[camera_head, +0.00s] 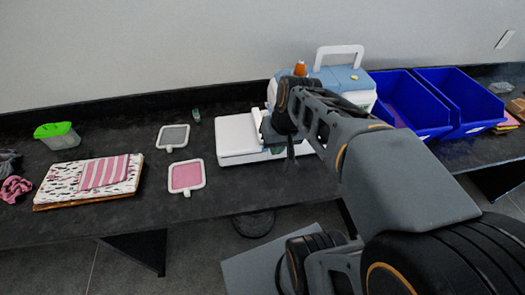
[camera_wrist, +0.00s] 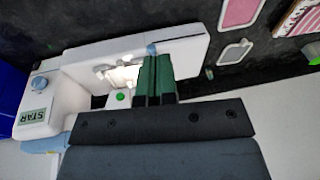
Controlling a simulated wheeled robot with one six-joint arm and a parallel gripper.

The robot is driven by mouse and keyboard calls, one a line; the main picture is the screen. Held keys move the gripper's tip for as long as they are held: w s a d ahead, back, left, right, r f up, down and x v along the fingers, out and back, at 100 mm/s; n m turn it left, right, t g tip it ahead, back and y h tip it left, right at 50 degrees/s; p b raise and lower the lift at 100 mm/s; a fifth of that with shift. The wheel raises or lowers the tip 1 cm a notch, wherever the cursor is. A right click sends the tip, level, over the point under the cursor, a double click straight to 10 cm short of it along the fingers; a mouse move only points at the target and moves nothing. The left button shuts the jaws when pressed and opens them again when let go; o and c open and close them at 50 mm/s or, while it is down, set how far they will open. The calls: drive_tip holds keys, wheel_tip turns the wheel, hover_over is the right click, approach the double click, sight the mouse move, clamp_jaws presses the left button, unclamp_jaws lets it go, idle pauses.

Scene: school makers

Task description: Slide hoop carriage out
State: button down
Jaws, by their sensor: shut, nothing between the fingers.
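A white sewing machine (camera_head: 362,98) with a blue top and a carry handle stands on the dark bench, partly hidden behind my arm. Its flat white bed (camera_head: 240,150) extends to the left; it also shows in the wrist view (camera_wrist: 185,55). I cannot clearly tell the hoop carriage from this bed. A small blue part (camera_wrist: 151,49) shows at the fingertips. My gripper (camera_wrist: 154,62) has green fingers, shut together and empty, over the bed beside the lit needle area. Whether the fingertips touch the blue part is unclear. A green button (camera_wrist: 120,97) shows left of the fingers.
Two hoops, one grey (camera_head: 173,137) and one pink (camera_head: 186,177), lie left of the machine. Folded fabric (camera_head: 60,180) and a green-lidded box (camera_head: 57,135) are farther left. Blue bins (camera_head: 460,100) stand right. An orange-topped item (camera_head: 300,68) shows beside my arm.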

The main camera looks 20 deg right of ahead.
drive_tip(key=w+d+f+m+t+y+b, duration=0.1)
drive_tip(key=w+d+f+y+b, duration=0.35)
drive_tip(key=d+f, duration=0.35)
drive_tip(key=w+d+f+m+y+b, duration=0.2)
drive_tip(key=w+d+f+y+b, duration=0.3)
drive_tip(key=d, duration=0.4)
drive_tip(key=w+a+f+p, duration=0.1)
drive_tip(key=w+a+f, duration=0.1)
drive_tip(key=a, duration=0.3)
drive_tip(key=w+a+f+h+p, duration=0.1)
drive_tip(key=w+a+f, duration=0.1)
drive_tip(key=a, duration=0.3)
drive_tip(key=shift+f, duration=0.85)
drive_tip(key=shift+a, duration=0.1)
drive_tip(key=shift+a+t, duration=0.1)
drive_tip(key=shift+t, duration=0.2)
